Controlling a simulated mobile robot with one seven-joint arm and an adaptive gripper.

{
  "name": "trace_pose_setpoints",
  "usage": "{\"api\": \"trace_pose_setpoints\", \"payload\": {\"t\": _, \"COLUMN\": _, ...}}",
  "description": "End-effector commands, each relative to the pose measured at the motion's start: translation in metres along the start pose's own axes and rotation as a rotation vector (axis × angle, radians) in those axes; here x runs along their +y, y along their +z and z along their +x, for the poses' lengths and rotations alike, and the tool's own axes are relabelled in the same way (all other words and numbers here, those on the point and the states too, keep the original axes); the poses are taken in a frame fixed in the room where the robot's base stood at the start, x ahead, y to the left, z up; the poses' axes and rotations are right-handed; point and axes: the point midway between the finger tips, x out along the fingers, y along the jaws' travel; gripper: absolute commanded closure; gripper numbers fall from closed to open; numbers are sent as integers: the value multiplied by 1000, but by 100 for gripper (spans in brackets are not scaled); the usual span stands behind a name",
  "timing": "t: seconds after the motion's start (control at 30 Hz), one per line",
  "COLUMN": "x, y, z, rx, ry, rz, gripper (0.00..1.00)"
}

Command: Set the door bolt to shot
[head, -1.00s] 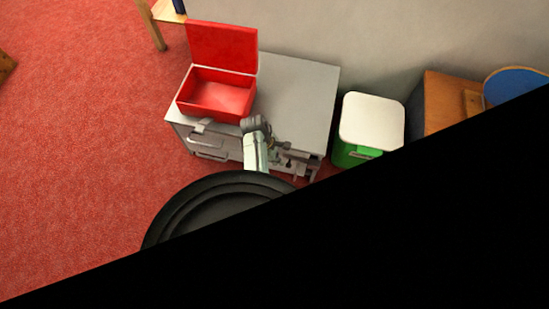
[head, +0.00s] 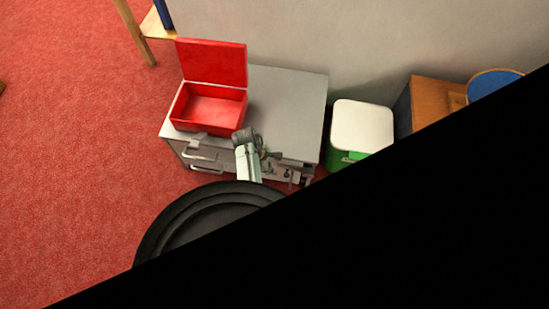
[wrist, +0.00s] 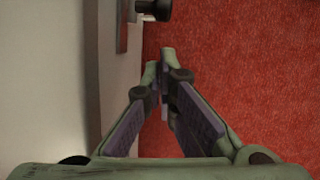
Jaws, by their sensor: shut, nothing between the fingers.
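The grey cabinet (head: 290,100) stands against the wall, with metal fittings on the right part of its front. The door bolt seems to be among these fittings (head: 290,174), but its position is too small to read. In the wrist view a dark round knob (wrist: 155,9) sticks out from a metal plate on a pale upright face at the top edge. My gripper (wrist: 167,58) is shut and empty, its fingertips a little below the knob in the picture and apart from it. In the head view my gripper (head: 271,155) is small, in front of the cabinet.
An open red box (head: 212,106) sits on the cabinet's left top. A green bin with a white lid (head: 362,125) stands to the right, beside a wooden unit (head: 437,98). The red carpet (head: 70,150) is clear on the left. Black covers the lower right.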

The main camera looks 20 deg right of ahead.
Motion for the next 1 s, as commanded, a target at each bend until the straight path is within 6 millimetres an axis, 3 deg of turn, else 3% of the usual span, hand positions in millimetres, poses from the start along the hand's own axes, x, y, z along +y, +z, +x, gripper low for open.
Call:
{"api": "trace_pose_setpoints", "payload": {"t": 0.3, "x": 0, "y": -7, "z": -68, "rx": 2, "ry": 5, "rz": -1, "gripper": 100}}
{"api": "trace_pose_setpoints", "payload": {"t": 0.43, "x": -1, "y": -7, "z": -89, "rx": 1, "ry": 4, "rz": -1, "gripper": 100}}
{"api": "trace_pose_setpoints", "payload": {"t": 0.6, "x": -1, "y": -6, "z": -102, "rx": 0, "ry": 1, "rz": -1, "gripper": 100}}
{"api": "trace_pose_setpoints", "payload": {"t": 0.9, "x": -1, "y": -6, "z": -105, "rx": 1, "ry": 3, "rz": 1, "gripper": 100}}
{"api": "trace_pose_setpoints", "payload": {"t": 1.0, "x": 14, "y": -13, "z": -121, "rx": 32, "ry": 55, "rz": 45, "gripper": 100}}
